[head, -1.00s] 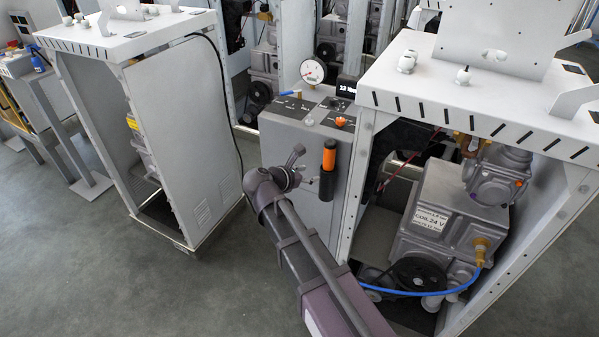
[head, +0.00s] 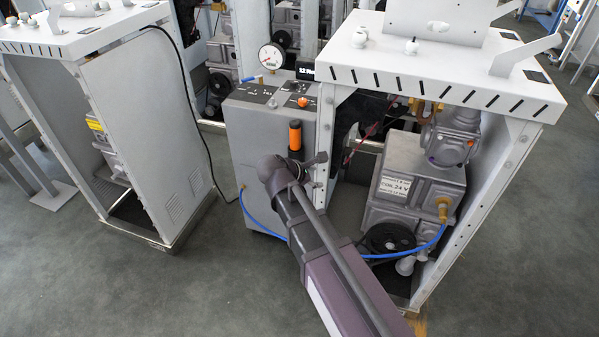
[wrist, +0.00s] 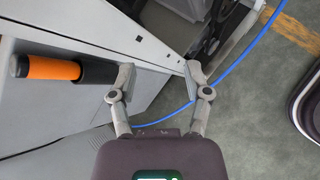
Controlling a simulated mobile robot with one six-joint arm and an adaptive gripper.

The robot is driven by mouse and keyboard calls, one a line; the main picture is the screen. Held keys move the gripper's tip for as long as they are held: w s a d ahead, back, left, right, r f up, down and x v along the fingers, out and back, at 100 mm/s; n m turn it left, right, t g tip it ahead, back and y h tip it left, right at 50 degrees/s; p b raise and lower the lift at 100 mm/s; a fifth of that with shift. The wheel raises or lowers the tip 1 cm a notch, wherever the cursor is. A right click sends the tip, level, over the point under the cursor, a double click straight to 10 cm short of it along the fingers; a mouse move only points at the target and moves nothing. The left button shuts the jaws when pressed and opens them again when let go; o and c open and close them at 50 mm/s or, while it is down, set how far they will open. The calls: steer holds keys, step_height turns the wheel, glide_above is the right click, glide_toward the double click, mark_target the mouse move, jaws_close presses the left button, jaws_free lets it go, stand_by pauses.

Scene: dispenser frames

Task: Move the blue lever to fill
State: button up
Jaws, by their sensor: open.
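The blue lever (head: 249,79) is a small blue handle on the dark top panel of the grey control box (head: 262,135), left of a round gauge. The panel labels are too small to read. My gripper (wrist: 158,82) is open and empty in the wrist view, its two fingers spread. In the head view my gripper (head: 318,160) is partly hidden by my arm. It is in front of the box, below and to the right of the lever, and apart from it. The lever is not in the wrist view.
An orange-and-black handle (head: 295,137) stands on the box front; it also shows left of my fingers in the wrist view (wrist: 55,69). A gauge (head: 271,57) and an orange knob (head: 303,102) are on top. White frames (head: 150,130) flank the box. A blue hose (head: 400,253) runs low.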

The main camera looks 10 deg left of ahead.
steer(key=s+d+f+m+g+y, duration=0.2)
steer(key=s+d+m, duration=0.1)
steer(key=d+m, duration=0.4)
steer(key=s+d+f+m+g+y, duration=0.2)
steer(key=d+m, duration=0.6)
steer(key=d, duration=0.5)
steer(key=s+d+f+m+g+y, duration=0.1)
steer(key=s+d+f+m+g, duration=0.2)
steer(key=d+m, duration=0.5)
steer(key=shift+s+d+g+y, duration=0.4)
steer(key=shift+s+d+g, duration=0.3)
steer(key=shift+s+d, duration=0.25)
